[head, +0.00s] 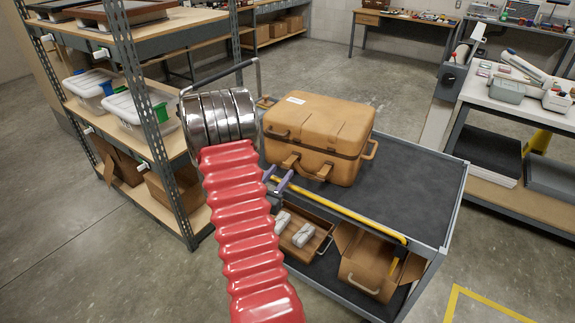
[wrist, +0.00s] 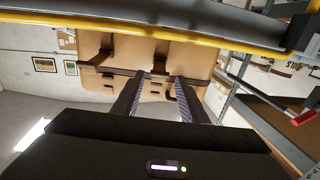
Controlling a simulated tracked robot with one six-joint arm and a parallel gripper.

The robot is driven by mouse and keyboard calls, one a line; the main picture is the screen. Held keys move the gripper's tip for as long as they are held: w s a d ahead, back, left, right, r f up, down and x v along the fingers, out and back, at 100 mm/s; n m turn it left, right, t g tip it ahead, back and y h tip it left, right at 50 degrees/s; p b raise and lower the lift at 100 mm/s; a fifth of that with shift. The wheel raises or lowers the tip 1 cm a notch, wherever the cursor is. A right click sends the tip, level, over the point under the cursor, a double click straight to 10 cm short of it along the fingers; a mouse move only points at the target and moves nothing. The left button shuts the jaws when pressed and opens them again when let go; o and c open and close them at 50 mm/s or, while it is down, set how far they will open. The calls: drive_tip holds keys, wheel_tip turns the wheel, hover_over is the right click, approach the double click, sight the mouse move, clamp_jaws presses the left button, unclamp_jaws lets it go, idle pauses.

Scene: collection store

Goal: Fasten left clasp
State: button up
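A tan hard case (head: 322,120) with a closed lid stands upright on the cart top. Its left clasp (head: 290,162) and right clasp (head: 325,171) are on the front face; I cannot tell whether either is fastened. My gripper (head: 281,171) is low in front of the left clasp, its two fingers apart with nothing seen between them. In the wrist view, which looks upside down, the open fingers (wrist: 153,88) point at the case's front (wrist: 125,50). Contact with the clasp cannot be told.
A yellow rail (head: 345,210) runs along the front edge of the cart (head: 420,185). Open boxes (head: 370,270) lie on its lower shelf. A metal rack (head: 160,150) with bins stands left. A workbench (head: 510,100) is right. The cart top right of the case is clear.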

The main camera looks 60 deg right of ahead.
sight(285, 168)
drive_tip(key=d, duration=0.6)
drive_tip(key=shift+d, duration=0.35)
